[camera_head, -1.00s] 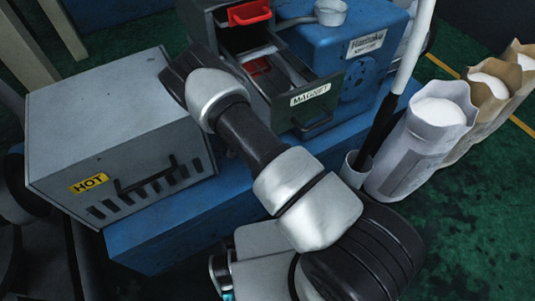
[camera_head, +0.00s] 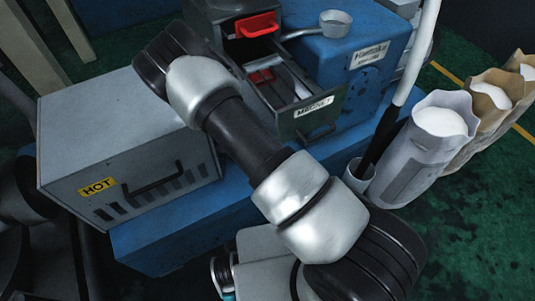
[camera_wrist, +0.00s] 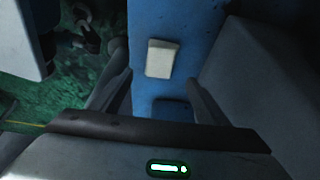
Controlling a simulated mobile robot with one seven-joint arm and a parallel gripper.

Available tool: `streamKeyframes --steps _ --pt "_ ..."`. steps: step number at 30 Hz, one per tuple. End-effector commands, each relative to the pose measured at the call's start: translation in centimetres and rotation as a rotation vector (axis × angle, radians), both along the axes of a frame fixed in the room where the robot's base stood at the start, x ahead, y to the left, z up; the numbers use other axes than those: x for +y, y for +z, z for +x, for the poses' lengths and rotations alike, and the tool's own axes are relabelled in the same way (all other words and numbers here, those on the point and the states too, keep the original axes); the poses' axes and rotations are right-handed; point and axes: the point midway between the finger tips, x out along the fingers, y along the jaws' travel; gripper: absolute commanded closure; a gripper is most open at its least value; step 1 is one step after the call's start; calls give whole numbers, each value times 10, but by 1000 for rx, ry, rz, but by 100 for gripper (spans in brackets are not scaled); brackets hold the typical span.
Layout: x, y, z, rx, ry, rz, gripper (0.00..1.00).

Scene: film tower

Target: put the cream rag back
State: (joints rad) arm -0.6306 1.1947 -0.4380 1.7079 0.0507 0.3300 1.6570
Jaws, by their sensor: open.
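A small cream rectangular piece (camera_wrist: 162,58), which looks like the folded cream rag, lies on a blue surface (camera_wrist: 180,20) in the wrist view. My gripper (camera_wrist: 159,79) is open and empty, with one finger at each side of the picture's middle. The cream piece shows just beyond and between the fingertips; I cannot tell the height gap. In the head view I cannot make out the rag or my gripper's fingers.
A grey box marked HOT (camera_head: 120,150) stands on a blue bench (camera_head: 170,235). An open drawer marked MAGNET (camera_head: 315,118) holds red pieces. A white pole (camera_head: 415,60) leans from a cup (camera_head: 358,176). Open sacks (camera_head: 425,145) stand on the floor at right.

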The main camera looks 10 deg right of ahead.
Motion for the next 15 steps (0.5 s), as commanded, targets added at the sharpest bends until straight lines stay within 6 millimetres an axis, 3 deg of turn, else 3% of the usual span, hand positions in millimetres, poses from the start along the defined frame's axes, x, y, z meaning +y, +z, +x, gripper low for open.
streamKeyframes --steps 6,15 --pt "8 21 -3 0 1 -1 31" --pt "9 23 -3 1 0 0 31"
